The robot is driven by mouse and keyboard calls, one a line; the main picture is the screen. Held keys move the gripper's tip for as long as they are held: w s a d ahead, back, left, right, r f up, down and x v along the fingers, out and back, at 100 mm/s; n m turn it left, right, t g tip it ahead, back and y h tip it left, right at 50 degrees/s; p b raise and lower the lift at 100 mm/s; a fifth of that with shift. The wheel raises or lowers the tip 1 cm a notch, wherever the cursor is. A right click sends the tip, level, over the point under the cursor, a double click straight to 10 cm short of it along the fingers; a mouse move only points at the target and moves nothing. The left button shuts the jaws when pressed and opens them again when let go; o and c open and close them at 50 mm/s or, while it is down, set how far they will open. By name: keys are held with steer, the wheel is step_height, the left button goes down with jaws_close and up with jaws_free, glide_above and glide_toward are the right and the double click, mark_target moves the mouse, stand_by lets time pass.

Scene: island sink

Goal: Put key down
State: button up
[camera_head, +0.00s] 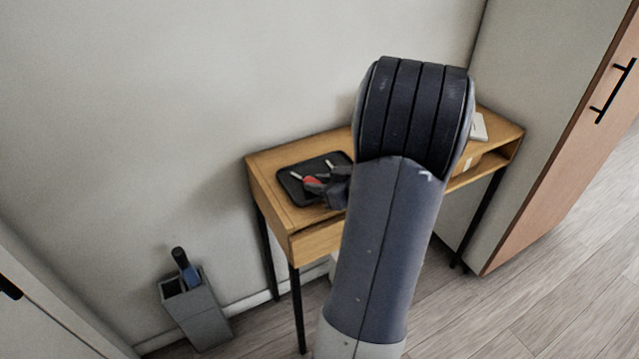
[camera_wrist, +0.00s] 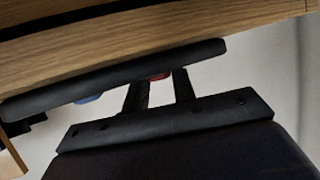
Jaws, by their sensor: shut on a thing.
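My gripper (camera_head: 318,186) is at the left end of a wooden console table, low over a black tray (camera_head: 290,190). It is shut on a small red thing, seemingly the key (camera_head: 311,182). In the wrist view a bit of red (camera_wrist: 160,76) shows between my two dark fingers (camera_wrist: 160,90). A dark bar crosses in front of the fingertips there and hides most of the key. I cannot tell whether the key touches the tray.
The wooden table (camera_head: 262,172) stands against the wall. A small white thing (camera_head: 296,176) lies on the tray, and a white object (camera_head: 479,127) is at the table's right end. A grey stand (camera_head: 196,312) is on the floor at left. A tall cabinet (camera_head: 545,130) is at right.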

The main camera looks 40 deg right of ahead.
steer(key=shift+f, duration=0.15)
steer(key=o, duration=1)
steer(key=shift+s+d+r, duration=0.1)
steer(key=shift+s+r, duration=0.1)
steer(key=shift+r, duration=0.15)
steer(key=v, duration=1.1)
steer(key=shift+s, duration=0.25)
steer(key=shift+r, duration=0.1)
